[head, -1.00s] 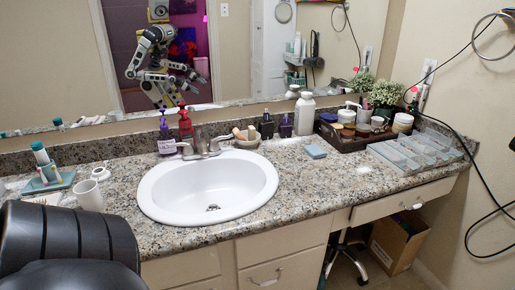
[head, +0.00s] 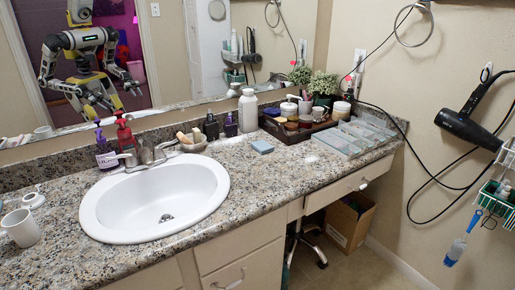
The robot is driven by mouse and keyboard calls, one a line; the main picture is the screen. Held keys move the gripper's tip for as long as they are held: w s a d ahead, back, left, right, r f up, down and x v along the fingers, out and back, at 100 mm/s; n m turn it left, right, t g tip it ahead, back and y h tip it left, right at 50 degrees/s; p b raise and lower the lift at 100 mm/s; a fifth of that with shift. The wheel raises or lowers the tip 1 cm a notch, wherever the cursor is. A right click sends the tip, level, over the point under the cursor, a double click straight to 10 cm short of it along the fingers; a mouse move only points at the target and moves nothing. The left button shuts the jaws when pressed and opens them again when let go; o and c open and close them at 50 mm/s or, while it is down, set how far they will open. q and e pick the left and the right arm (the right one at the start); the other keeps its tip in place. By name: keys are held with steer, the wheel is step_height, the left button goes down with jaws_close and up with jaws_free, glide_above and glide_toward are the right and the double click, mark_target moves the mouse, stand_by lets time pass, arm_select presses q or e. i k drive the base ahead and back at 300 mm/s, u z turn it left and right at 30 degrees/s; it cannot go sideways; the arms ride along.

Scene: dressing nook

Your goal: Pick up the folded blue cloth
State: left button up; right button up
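The folded blue cloth (head: 262,146) is a small flat light-blue pad. It lies on the speckled granite counter (head: 285,180), to the right of the sink and in front of the dark tray. Nothing touches it or covers it. Neither of my grippers shows directly in the head view. My reflection (head: 85,55) in the mirror shows both arms, too small to tell the state of the grippers.
A white sink (head: 155,200) lies left of the cloth. A soap dish (head: 190,143), dark bottles (head: 211,127) and a white bottle (head: 248,110) stand behind it. A dark tray of jars (head: 300,128) and clear organizers (head: 350,138) lie to its right. The counter before the cloth is clear.

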mark_target(262, 146)
steer(key=z, duration=1.35)
steer(key=i, duration=1.9)
steer(key=u, duration=2.6)
